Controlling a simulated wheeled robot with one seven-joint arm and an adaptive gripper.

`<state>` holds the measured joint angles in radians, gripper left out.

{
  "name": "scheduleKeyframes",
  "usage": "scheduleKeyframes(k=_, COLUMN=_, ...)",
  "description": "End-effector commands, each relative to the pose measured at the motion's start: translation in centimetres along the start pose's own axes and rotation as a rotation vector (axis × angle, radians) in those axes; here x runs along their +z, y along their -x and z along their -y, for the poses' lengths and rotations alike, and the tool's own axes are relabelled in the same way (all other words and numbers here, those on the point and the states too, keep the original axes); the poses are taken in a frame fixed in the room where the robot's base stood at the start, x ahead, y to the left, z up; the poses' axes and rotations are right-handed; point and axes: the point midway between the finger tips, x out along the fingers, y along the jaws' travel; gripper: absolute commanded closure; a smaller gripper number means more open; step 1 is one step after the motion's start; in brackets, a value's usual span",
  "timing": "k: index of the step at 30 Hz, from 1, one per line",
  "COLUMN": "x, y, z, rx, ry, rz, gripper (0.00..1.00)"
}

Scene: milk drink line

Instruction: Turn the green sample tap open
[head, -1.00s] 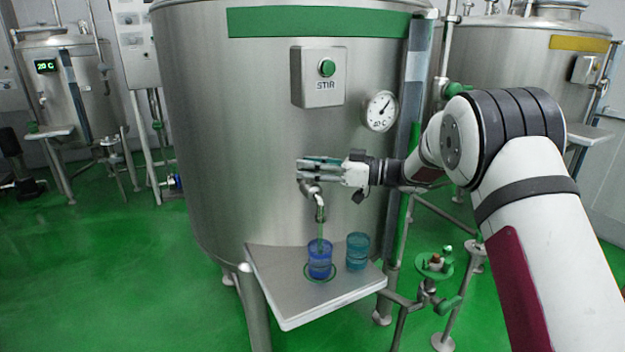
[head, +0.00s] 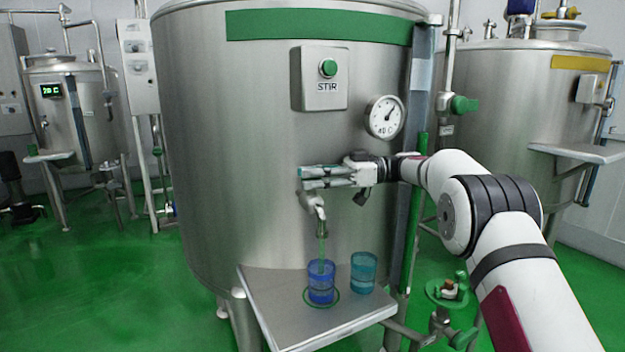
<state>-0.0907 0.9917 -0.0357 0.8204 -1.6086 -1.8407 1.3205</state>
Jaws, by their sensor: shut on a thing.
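The sample tap (head: 312,200) sticks out low on the front of the big steel tank (head: 240,150), its spout pointing down. My gripper (head: 305,178) reaches in from the right, just above the tap body, with its fingers closed around the tap's green handle. The fingers mostly hide the handle, so its angle is hard to tell. A thin greenish streak (head: 322,248) runs from the spout down to a blue cup (head: 321,283) below it. I cannot tell whether it is liquid. A teal cup (head: 363,271) stands to the right of the blue one.
Both cups stand on a steel shelf (head: 275,300) in front of the tank. A STIR button box (head: 319,90) and a round dial (head: 384,117) sit above my gripper. A green stand with small items (head: 447,291) is at lower right.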

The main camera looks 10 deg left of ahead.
Motion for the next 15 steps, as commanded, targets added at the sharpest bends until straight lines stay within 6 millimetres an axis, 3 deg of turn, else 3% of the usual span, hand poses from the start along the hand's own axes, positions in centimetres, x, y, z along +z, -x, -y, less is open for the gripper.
scheduleKeyframes(k=12, x=0.04, y=-0.11, z=0.04, rx=-0.008, ry=-0.001, rz=-0.001, gripper=0.92)
scheduleKeyframes(k=13, x=0.04, y=-0.11, z=0.04, rx=-0.008, ry=-0.001, rz=-0.001, gripper=0.62)
scheduleKeyframes(k=15, x=0.04, y=-0.12, z=0.04, rx=-0.008, ry=-0.001, rz=-0.001, gripper=0.46)
